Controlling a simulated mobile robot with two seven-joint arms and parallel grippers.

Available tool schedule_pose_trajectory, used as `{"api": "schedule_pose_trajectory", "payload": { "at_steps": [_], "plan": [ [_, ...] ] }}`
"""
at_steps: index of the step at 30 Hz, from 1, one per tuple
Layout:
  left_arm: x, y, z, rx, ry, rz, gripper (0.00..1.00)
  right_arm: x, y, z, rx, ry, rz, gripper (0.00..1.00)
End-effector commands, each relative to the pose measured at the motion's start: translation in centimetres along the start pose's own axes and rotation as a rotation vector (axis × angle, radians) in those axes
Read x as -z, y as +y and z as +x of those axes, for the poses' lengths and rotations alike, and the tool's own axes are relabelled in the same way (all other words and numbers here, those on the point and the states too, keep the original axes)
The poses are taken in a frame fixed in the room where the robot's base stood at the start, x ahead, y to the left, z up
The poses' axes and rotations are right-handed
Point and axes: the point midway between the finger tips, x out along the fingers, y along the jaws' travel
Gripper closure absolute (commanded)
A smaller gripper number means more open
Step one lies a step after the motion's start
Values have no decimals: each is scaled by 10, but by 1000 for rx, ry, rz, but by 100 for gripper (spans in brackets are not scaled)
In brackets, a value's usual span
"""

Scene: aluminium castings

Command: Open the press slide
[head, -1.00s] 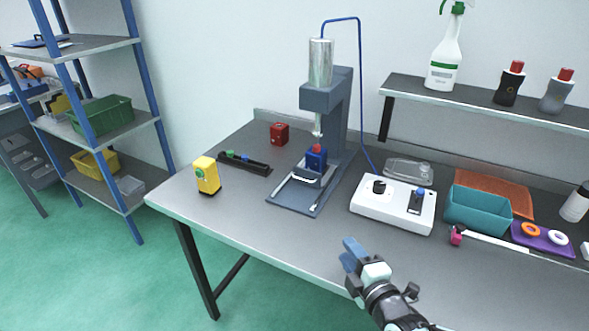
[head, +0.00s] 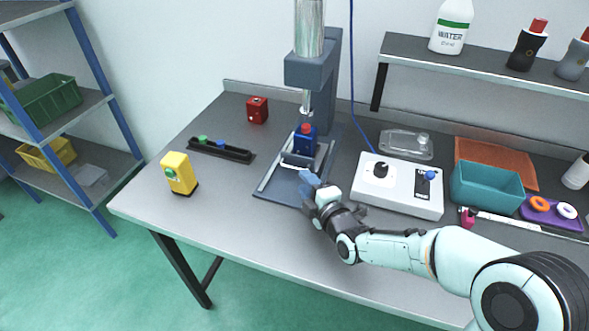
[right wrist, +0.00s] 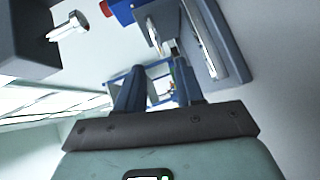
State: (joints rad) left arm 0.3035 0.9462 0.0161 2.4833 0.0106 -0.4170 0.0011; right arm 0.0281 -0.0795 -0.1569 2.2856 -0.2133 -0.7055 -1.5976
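The press (head: 318,70) stands at the back of the bench, a silver cylinder on top and its ram pointing down. Its slide (head: 298,160), with a pale front handle, sits between rails on the press base (head: 275,190). A blue block with a red top (head: 304,141) sits on the slide under the ram. My right gripper (head: 309,186) is at the front of the base, just short of the handle. In the right wrist view its fingers (right wrist: 158,82) are apart with nothing held between them; the slide (right wrist: 150,28) is beyond them. My left gripper is not in view.
A white control box (head: 398,185) with a black knob and blue switch stands right of the press. A yellow box (head: 179,173), a black strip with buttons (head: 220,150) and a red block (head: 257,110) stand left. The front left bench (head: 210,215) is clear.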

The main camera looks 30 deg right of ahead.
Motion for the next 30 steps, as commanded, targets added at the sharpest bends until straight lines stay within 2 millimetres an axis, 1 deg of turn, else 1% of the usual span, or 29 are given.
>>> {"api": "schedule_pose_trajectory", "payload": {
  "at_steps": [1, 3, 6, 9, 12, 15, 23, 24, 26, 27, 30],
  "plan": [
    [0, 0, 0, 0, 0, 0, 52, 0, -1, 12, 1, 1, 0, 63],
    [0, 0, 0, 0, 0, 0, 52, 0, 0, 26, 0, 0, 0, 63],
    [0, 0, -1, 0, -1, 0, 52, 0, -1, 44, 1, 0, -1, 63],
    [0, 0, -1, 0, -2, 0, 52, 0, 0, 56, 0, 0, 0, 63],
    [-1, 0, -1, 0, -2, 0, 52, 0, 0, 64, 0, 0, 0, 63],
    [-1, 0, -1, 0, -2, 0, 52, 0, 0, 68, -1, -1, 1, 63],
    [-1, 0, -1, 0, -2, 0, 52, 0, 0, 69, -1, -1, 1, 63],
    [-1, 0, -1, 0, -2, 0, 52, 0, 0, 68, -1, -1, 1, 76],
    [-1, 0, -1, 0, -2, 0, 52, 0, 0, 68, -1, 0, 1, 96],
    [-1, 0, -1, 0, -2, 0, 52, 0, 0, 68, -1, 0, 0, 100],
    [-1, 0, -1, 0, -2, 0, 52, 0, 0, 68, 0, 0, 0, 100]
  ]
}}
